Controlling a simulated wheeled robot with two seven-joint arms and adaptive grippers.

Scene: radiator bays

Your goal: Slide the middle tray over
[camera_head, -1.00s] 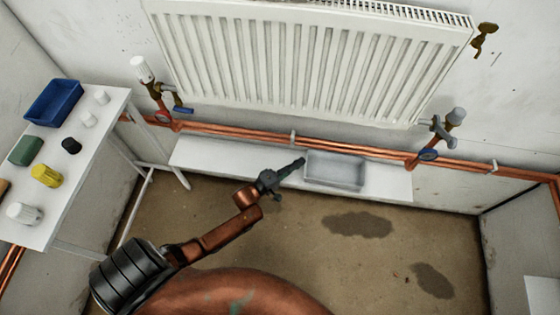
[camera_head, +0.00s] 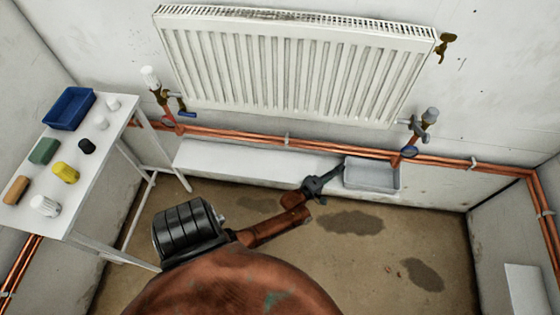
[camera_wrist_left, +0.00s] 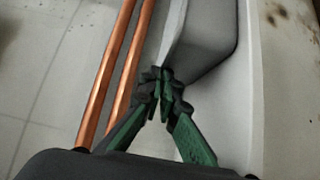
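A shallow grey tray (camera_head: 371,187) sits at the right end of a long white shelf (camera_head: 250,160) below the radiator. It also shows in the wrist view (camera_wrist_left: 212,40). My left gripper (camera_head: 339,172) reaches in from the left, low, at the tray's left end. In the wrist view its green fingers (camera_wrist_left: 163,88) are closed together, with their tips at the tray's near corner and seemingly touching it. I see no clear sign of the tray wall between the fingers. My right gripper is not in view.
Copper pipes (camera_head: 300,145) run along the wall just behind the shelf, with valves near both radiator (camera_head: 290,65) ends. A white table (camera_head: 97,148) at left holds a blue bin (camera_head: 68,108) and several small items.

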